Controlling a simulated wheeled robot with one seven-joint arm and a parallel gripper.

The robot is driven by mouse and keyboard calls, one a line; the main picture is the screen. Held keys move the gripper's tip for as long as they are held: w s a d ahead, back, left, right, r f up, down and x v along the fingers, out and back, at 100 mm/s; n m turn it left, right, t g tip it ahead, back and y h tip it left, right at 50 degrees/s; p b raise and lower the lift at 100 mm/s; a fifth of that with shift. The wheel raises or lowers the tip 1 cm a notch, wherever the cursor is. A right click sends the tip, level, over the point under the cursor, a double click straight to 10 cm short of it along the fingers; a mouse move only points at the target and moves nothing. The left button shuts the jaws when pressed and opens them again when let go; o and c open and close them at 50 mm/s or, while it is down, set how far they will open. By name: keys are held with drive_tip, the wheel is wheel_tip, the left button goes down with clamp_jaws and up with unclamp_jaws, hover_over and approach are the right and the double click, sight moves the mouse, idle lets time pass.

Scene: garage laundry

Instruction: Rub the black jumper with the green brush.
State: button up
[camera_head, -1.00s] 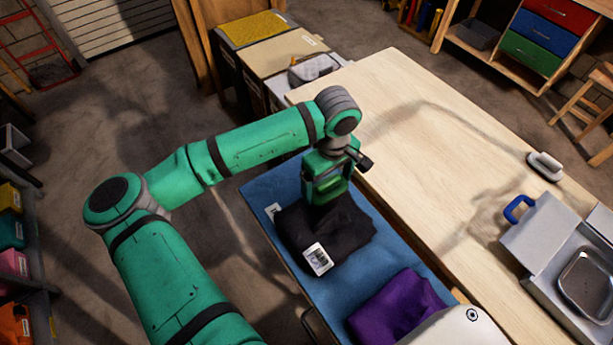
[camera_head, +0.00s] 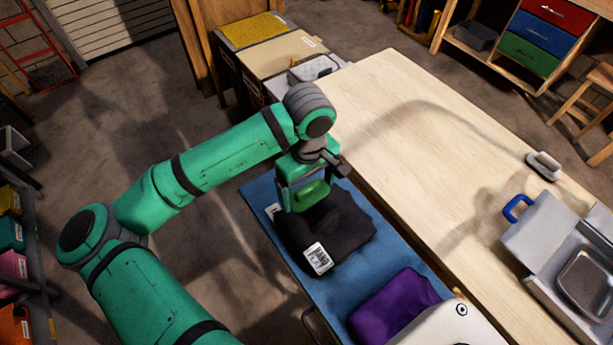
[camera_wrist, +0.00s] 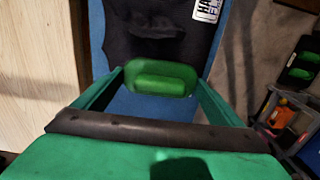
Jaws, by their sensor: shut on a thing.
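The black jumper (camera_head: 347,232) lies folded on the blue padded surface (camera_head: 258,190), with a white barcode tag on its near edge. It also shows at the top of the wrist view (camera_wrist: 155,35). My gripper (camera_head: 302,188) is shut on the green brush (camera_head: 311,196). The brush is over the jumper's far-left edge; in the wrist view the brush (camera_wrist: 163,79) sits between my fingers, overlapping the jumper's edge and the blue surface. I cannot tell whether its underside touches the cloth.
A folded purple cloth (camera_head: 392,304) lies on the blue surface nearer the front. A pale wooden table (camera_head: 415,150) adjoins on the right, holding a white-handled brush-like item (camera_head: 543,166) and a grey metal case (camera_head: 540,235). Its middle is clear.

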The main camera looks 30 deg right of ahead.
drive_tip(key=shift+r, duration=2.5)
